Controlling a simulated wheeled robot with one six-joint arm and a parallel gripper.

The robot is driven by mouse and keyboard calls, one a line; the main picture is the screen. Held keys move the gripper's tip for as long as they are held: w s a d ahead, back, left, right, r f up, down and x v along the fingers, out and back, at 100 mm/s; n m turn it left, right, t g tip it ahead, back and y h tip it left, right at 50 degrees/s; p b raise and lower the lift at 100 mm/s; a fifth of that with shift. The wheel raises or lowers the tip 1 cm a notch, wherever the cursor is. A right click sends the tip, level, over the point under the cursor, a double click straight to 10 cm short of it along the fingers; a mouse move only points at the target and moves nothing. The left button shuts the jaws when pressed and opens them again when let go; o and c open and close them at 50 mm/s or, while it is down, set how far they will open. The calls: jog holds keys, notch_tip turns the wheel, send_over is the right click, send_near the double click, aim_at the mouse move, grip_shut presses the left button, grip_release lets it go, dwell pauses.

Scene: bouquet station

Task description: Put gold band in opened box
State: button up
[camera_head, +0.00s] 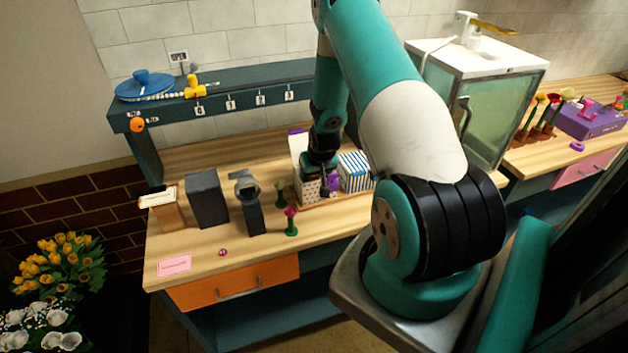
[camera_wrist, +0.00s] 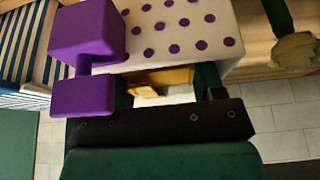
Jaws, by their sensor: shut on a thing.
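My gripper (camera_head: 322,181) is lowered at a white box with purple dots (camera_head: 307,189) on the table. In the wrist view my gripper (camera_wrist: 165,92) has a gold-coloured piece (camera_wrist: 165,77) between its dark fingers; it appears to be the gold band, mostly hidden. The dotted box (camera_wrist: 165,35) is close to the fingers in that view. A pale panel (camera_head: 298,150) stands upright behind the box and looks like its raised lid. A purple H-shaped piece (camera_wrist: 88,65) is beside the fingers. The inside of the box is hidden.
A blue-striped box (camera_head: 356,172) stands just right of the dotted box. A red flower (camera_head: 290,220), a dark watch stand (camera_head: 251,207) and a grey block (camera_head: 206,199) stand to the left. The front left tabletop is mostly clear.

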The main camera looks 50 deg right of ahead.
jog(key=shift+s+f, duration=0.1)
jog(key=shift+f, duration=0.1)
jog(key=shift+c, duration=0.4)
jog(key=shift+s+f, duration=0.1)
jog(key=shift+f, duration=0.25)
jog(key=shift+c, duration=0.4)
jog(key=o, duration=0.9)
jog(key=shift+r, duration=0.1)
